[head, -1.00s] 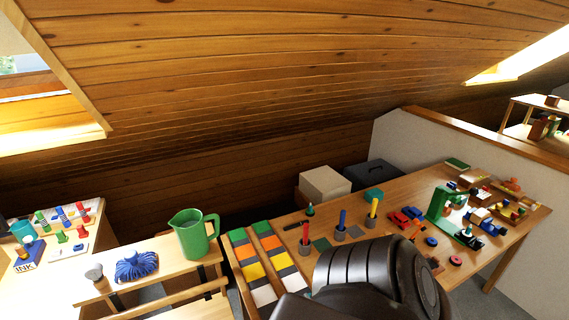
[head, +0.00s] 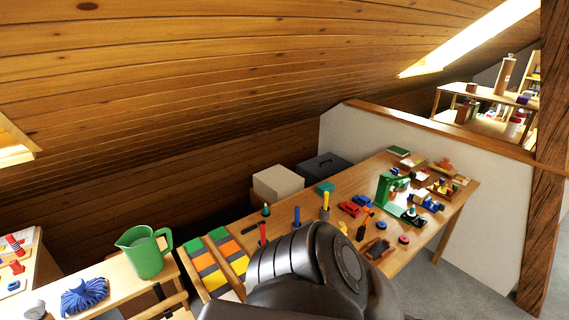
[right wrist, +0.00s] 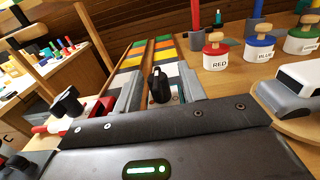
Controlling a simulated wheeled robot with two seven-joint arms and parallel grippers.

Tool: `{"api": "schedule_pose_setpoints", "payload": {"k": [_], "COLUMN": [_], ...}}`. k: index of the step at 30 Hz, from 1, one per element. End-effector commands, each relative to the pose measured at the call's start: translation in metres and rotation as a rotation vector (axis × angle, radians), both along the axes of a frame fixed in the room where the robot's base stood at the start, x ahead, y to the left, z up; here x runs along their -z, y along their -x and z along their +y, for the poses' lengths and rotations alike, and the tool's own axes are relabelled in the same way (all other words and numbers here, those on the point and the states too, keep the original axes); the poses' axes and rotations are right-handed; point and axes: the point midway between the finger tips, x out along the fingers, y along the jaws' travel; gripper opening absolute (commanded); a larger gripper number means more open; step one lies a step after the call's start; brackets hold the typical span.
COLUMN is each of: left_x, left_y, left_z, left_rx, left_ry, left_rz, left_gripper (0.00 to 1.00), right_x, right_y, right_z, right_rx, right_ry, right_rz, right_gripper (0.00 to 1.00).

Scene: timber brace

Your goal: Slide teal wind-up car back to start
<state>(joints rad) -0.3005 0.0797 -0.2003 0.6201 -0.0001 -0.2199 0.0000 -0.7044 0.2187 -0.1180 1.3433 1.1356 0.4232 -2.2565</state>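I cannot make out the teal wind-up car for certain in either view. In the right wrist view, the striped track (right wrist: 134,61) has two lanes of green, orange, yellow, white and grey patches. It also shows in the head view (head: 208,265), partly hidden behind my arm. My right gripper (right wrist: 158,88) is over the near end of this track, its grey fingers apart. A black upright piece (right wrist: 160,82) stands between them, with gaps beside it; whether it belongs to the car is unclear. My left gripper is in neither view.
Right of the track are stamps with red (right wrist: 215,56), blue (right wrist: 259,48) and green (right wrist: 302,42) bases, and a white-and-grey device (right wrist: 290,92). A green jug (head: 143,254) stands left of the track.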

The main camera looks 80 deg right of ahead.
Motion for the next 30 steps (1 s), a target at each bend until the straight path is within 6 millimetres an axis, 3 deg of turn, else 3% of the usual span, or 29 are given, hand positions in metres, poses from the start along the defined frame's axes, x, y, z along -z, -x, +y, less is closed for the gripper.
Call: {"api": "schedule_pose_setpoints", "payload": {"k": [8, 21, 30], "left_x": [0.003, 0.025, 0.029], "left_y": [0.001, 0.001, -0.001], "left_z": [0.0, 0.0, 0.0], "left_rx": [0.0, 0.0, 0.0], "left_ry": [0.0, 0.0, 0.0], "left_rz": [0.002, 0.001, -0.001], "left_gripper": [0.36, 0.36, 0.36], "right_x": [0.001, 0.002, 0.0], "right_y": [0.005, 0.064, 0.08], "right_z": [0.004, 0.058, 0.073], "right_rx": [0.001, 0.002, 0.001], "right_ry": [0.0, -0.001, 0.0], "right_rz": [-0.001, -0.001, -0.001], "right_gripper": [0.41, 0.41, 0.41]}}
